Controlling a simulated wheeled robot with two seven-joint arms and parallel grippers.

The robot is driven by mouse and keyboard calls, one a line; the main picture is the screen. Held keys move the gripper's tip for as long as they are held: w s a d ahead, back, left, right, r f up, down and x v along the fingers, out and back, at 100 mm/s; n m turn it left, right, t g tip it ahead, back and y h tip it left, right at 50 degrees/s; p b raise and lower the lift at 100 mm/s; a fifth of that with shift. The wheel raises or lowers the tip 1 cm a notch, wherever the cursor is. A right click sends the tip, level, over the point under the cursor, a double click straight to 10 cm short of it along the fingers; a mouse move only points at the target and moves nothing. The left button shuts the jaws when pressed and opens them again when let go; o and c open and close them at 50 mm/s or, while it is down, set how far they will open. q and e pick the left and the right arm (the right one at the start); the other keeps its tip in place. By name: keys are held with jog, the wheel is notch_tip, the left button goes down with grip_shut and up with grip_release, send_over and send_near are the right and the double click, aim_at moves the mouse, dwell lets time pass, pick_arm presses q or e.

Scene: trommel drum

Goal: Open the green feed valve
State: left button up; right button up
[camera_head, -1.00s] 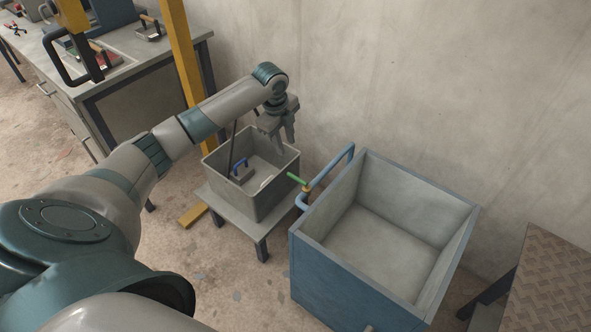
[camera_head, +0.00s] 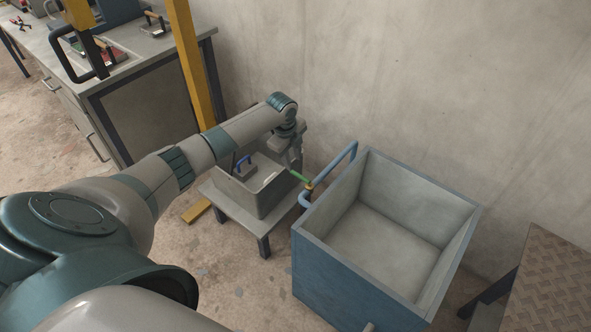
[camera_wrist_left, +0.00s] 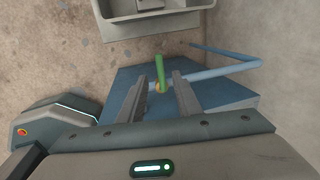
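The green feed valve handle (camera_head: 299,176) sits on a brass valve body on the blue pipe (camera_head: 331,175) at the edge of the blue tank. My left gripper (camera_head: 291,163) is just behind and left of the handle, pointing down. In the left wrist view the green handle (camera_wrist_left: 160,70) stands between the two fingers of my left gripper (camera_wrist_left: 161,82), which are open with a gap on both sides. The handle points away from the tank toward the grey bin. My right gripper is in neither view.
The blue tank (camera_head: 330,262) stands open and empty on the right. A grey bin (camera_head: 262,199) with a blue-handled tool (camera_head: 243,166) rests on a low stand beside it. A yellow post (camera_head: 190,65) and a workbench (camera_head: 150,62) are at the left; the wall is close behind.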

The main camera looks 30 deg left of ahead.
aim_at(296, 173)
pick_arm(q)
jog(key=f, duration=0.3)
jog(key=w+f, duration=0.1)
jog(key=f, duration=0.3)
jog(key=shift+w, duration=0.2)
grip_shut()
